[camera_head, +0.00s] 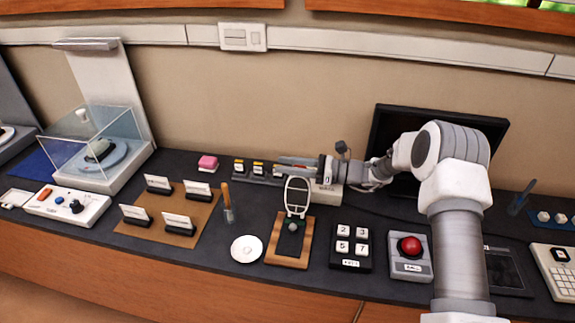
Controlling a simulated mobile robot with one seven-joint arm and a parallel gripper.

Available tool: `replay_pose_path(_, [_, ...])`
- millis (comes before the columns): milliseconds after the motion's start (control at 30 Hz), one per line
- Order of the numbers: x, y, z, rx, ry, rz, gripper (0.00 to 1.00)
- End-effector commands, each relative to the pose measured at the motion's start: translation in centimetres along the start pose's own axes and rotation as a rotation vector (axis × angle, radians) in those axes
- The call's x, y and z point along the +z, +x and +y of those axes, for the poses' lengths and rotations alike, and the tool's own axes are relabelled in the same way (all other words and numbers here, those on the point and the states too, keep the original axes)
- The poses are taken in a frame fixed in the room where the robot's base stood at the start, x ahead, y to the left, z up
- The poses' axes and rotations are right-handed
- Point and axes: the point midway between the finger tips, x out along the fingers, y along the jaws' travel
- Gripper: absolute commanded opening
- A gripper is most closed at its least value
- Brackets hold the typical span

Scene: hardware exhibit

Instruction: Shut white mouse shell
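A white-rimmed oval shell (297,190) stands raised, nearly upright, at the back of a small dark device on a wooden base (275,261); it appears to be the white mouse shell, open. A small greenish ball (292,227) shows on the dark body in front of it. My gripper (288,165) reaches in from the right and points left, just behind or above the shell's top edge in the picture. I cannot tell whether it touches the shell. The fingertips are small and blend with items behind, so their gap is unclear.
A white round dish (246,249) and a brush-like tool (227,204) stand left of the wooden base. A numbered key block (351,247) and a red-button box (410,254) are to the right. A dark monitor (385,125) stands behind my arm. A clear case (97,140) is far left.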

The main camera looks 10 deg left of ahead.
Motion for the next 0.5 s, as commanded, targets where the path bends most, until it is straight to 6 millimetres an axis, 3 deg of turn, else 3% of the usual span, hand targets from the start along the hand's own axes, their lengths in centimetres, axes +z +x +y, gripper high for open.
replay_pose_path(100, [-0.01,-0.01,-0.01,0.0,0.0,0.0,0.39])
replay_pose_path(300, [0.0,-0.03,-0.01,0.0,0.0,0.0,0.03])
replay_pose_path(500, [0.03,-0.04,-0.04,-0.001,-0.001,0.0,0.0])
